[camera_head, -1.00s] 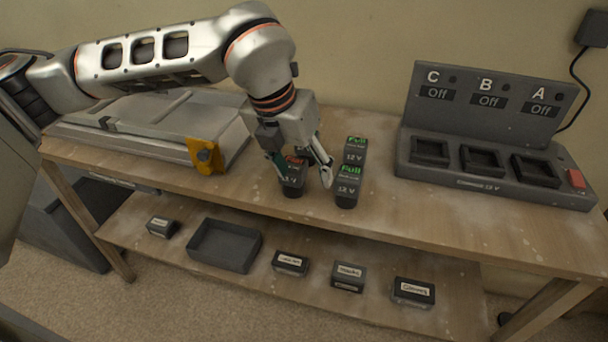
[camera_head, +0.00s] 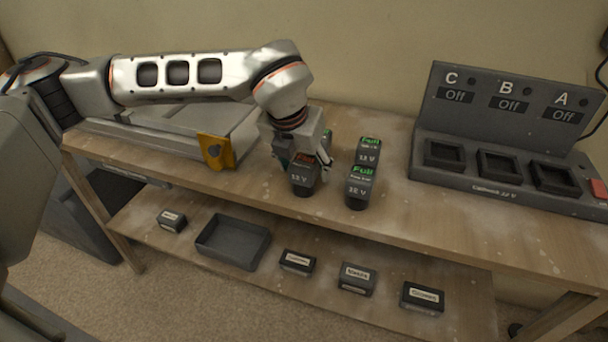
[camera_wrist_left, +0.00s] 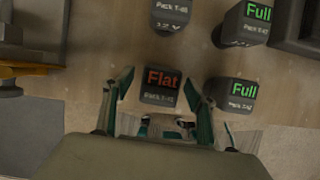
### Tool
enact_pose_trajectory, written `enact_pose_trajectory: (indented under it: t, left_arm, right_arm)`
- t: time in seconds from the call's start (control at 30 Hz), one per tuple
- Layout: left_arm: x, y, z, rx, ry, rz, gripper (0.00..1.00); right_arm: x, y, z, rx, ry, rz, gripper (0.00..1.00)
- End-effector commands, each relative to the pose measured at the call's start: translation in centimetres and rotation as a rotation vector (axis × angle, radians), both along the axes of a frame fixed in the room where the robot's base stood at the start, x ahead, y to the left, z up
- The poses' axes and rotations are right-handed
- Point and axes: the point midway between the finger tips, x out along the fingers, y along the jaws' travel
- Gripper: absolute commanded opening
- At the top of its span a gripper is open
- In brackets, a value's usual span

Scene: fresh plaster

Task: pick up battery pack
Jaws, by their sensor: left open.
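A dark battery pack with a red "Flat" label (camera_wrist_left: 161,86) stands on the bench top; in the head view it is the front left pack (camera_head: 304,180). My left gripper (camera_wrist_left: 157,90) is open, with one finger on each side of this pack in the wrist view. I cannot tell whether the fingers touch it. In the head view the gripper (camera_head: 304,158) is right at the pack and partly covers it. Two packs with green "Full" labels stand to the right, one nearer (camera_head: 360,187) and one behind (camera_head: 368,151). My right gripper is not in view.
A grey charger (camera_head: 489,184) with three empty bays and "Off" displays C, B and A stands at the right. A grey machine with a yellow bracket (camera_head: 215,151) lies at the left. The lower shelf holds an open tray (camera_head: 233,243) and several small labelled boxes.

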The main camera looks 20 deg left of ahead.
Motion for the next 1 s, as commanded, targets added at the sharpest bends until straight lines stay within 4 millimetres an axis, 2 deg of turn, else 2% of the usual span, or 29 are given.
enact_pose_trajectory:
  t: [0.17, 0.2, 0.37, 0.4, 0.77, 1.0]
  left_arm:
    - [0.1, 0.0, 0.0, -0.001, -0.001, 0.0, 0.57]
    - [0.1, 0.0, 0.0, -0.001, -0.001, 0.0, 0.52]
    - [0.0, 0.0, 0.0, -0.001, -0.001, 0.0, 0.1]
    - [0.0, 0.0, 0.0, -0.001, -0.001, 0.0, 0.06]
    - [0.1, 0.0, 0.5, -0.001, -0.004, 0.0, 0.06]
    - [0.2, -0.1, 3.1, -0.002, -0.008, 0.001, 0.06]
  right_arm:
    - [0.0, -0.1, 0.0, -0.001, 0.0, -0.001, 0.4]
    - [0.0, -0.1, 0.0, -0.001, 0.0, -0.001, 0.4]
    - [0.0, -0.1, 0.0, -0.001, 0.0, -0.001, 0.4]
    - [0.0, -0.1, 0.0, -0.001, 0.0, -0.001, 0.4]
    - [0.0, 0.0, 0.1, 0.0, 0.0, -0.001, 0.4]
    - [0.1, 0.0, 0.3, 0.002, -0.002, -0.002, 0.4]
